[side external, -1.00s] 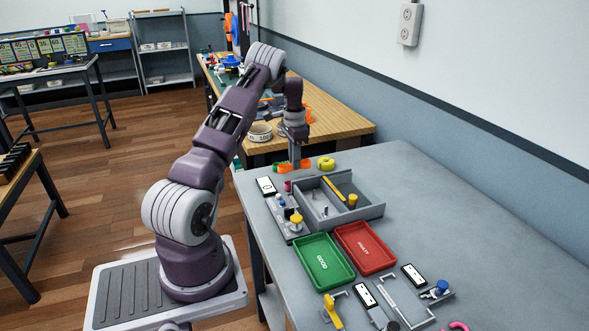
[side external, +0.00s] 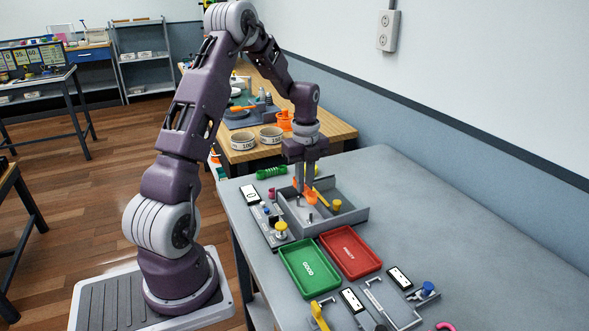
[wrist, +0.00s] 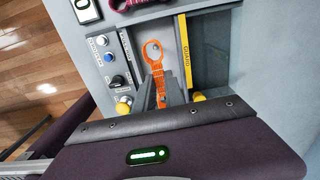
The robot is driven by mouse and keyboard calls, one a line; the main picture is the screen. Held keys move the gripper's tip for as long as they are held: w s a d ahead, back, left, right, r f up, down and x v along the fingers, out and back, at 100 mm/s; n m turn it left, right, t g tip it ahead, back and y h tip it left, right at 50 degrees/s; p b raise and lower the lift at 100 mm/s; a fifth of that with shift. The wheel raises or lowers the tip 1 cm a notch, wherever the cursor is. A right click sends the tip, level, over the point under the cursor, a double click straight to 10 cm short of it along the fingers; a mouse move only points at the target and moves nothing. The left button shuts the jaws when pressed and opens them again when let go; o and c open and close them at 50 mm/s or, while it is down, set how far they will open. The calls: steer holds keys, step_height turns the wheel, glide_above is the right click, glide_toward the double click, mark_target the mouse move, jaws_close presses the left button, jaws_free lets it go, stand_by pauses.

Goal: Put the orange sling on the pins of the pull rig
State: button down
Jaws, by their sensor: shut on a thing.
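My gripper (side external: 309,186) is shut on the orange sling (side external: 311,198) and holds it over the grey pull rig (side external: 352,216). The wrist view shows the sling (wrist: 158,72) hanging lengthwise between the fingers (wrist: 162,92), with a round eye at its far end. A small metal pin shows inside that eye; I cannot tell how far the loop is down around it. Another pin-like spot shows near the sling's close end, partly hidden by the fingers. A yellow guard bar (wrist: 185,55) lies right of the sling.
A panel with knobs (side external: 270,222) adjoins the rig's left side. A green sling (side external: 271,172) lies behind it. Green (side external: 309,267) and red (side external: 350,252) trays stand in front.

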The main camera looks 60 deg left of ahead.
steer(key=shift+f, duration=3.15)
steer(key=shift+f, duration=0.2)
steer(key=c, duration=1.3)
jaws_free()
steer(key=shift+c, duration=0.2)
steer(key=shift+o, duration=0.2)
steer(key=o, duration=0.4)
steer(key=shift+c, duration=0.2)
steer(key=shift+r, duration=0.1)
